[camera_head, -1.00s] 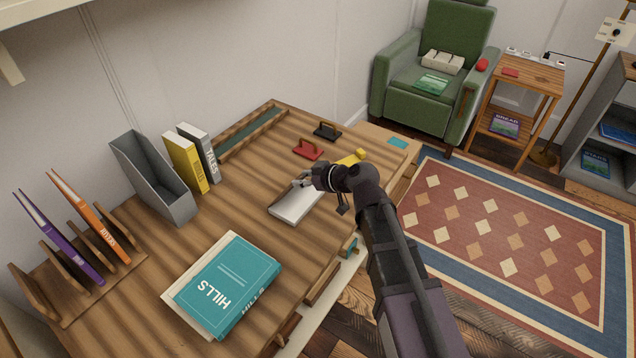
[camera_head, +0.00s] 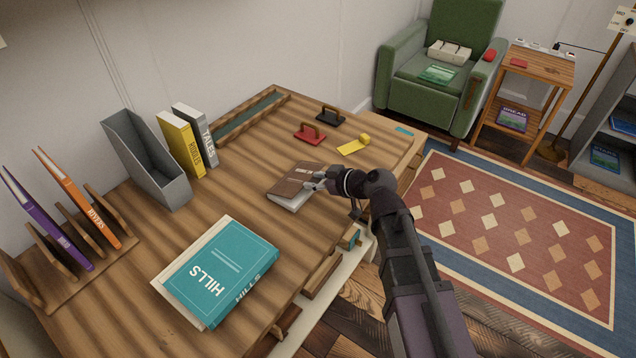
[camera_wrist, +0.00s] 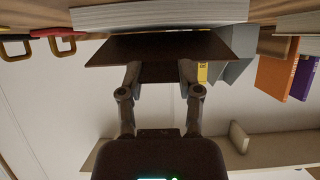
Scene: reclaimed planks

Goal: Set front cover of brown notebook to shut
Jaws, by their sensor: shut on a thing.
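The brown notebook (camera_head: 292,180) lies on the plank desk, with its brown front cover over much of the white pages. The white page block (camera_head: 289,202) still shows along the near side. My gripper (camera_head: 316,183) is at the notebook's right side, shut on the cover. In the wrist view, the dark brown cover (camera_wrist: 155,48) runs between the fingertips of my gripper (camera_wrist: 160,72). The page block (camera_wrist: 160,15) shows beyond it, with the cover tilted away from the pages. The fingertips' exact contact is partly hidden.
Teal and cream books (camera_head: 222,268) lie at the desk's near left. A grey file holder (camera_head: 145,160) and upright books (camera_head: 182,145) stand behind. A red-handled block (camera_head: 309,134), a black one (camera_head: 330,116) and a yellow item (camera_head: 354,146) lie beyond the notebook.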

